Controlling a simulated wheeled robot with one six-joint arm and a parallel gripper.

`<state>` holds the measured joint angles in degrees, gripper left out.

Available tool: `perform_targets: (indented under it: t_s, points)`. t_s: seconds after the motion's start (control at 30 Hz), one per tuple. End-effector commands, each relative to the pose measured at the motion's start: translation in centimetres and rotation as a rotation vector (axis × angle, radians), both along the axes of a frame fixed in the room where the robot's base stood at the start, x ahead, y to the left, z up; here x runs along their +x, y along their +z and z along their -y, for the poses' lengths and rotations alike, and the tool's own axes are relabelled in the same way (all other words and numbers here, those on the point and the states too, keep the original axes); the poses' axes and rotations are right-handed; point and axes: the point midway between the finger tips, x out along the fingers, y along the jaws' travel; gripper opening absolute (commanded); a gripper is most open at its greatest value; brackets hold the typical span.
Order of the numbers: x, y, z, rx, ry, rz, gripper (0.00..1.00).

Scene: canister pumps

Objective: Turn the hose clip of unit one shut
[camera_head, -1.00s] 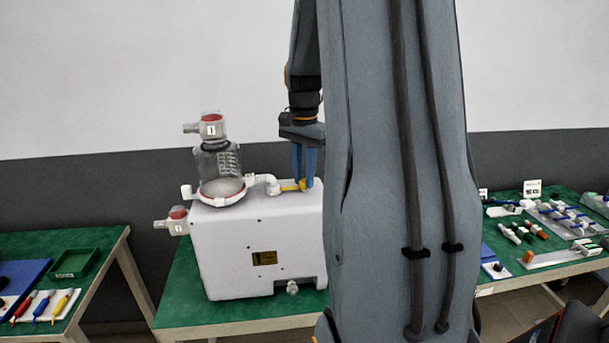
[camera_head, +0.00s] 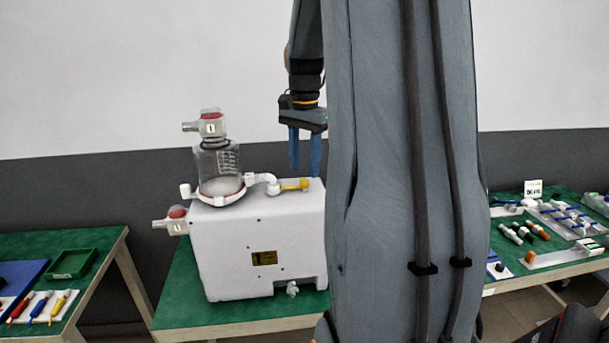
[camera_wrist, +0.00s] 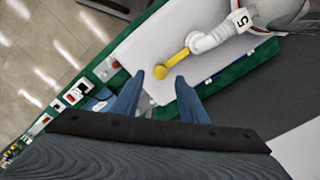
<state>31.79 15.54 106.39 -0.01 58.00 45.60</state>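Unit one is a white pump box (camera_head: 235,235) with a clear canister (camera_head: 220,168) on top, tagged 1. The lever (camera_wrist: 172,65) and elbow (camera_wrist: 208,40) also show in the wrist view. My gripper (camera_head: 305,172) hangs above the lever's outer end, fingers down. Whether the clip is open or shut is unclear.
The box stands on a green table (camera_head: 180,305). A left table holds a green tray (camera_head: 75,264) and several coloured tools. A right table carries fittings and a white sign (camera_head: 533,188). My arm hides the area right of the box.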

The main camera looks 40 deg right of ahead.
Motion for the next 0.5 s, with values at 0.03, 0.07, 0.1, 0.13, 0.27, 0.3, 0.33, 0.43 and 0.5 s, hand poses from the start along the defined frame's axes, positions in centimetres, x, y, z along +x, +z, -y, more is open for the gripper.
perform_targets:
  t_s: [0.03, 0.07, 0.1, 0.13, 0.27, 0.3, 0.33, 0.43, 0.5]
  points:
    - [0.2, 0.8, 0.1, -0.003, 0.000, 0.005, 0.39]
    - [0.1, 1.3, 0.1, -0.002, -0.001, 0.004, 0.39]
    - [0.1, 1.9, 0.1, -0.002, -0.001, 0.004, 0.39]
    - [0.1, 2.4, 0.1, -0.002, -0.001, 0.004, 0.39]
    - [0.1, 3.8, 0.1, -0.002, -0.001, 0.002, 0.39]
    - [0.0, 4.2, 0.1, -0.002, -0.001, 0.002, 0.39]
    - [0.0, 4.3, 0.1, -0.001, -0.001, 0.001, 0.39]
    - [-0.1, 4.6, 0.0, 0.000, -0.001, 0.000, 0.39]
    - [-0.1, 4.7, 0.0, 0.000, -0.001, 0.000, 0.39]
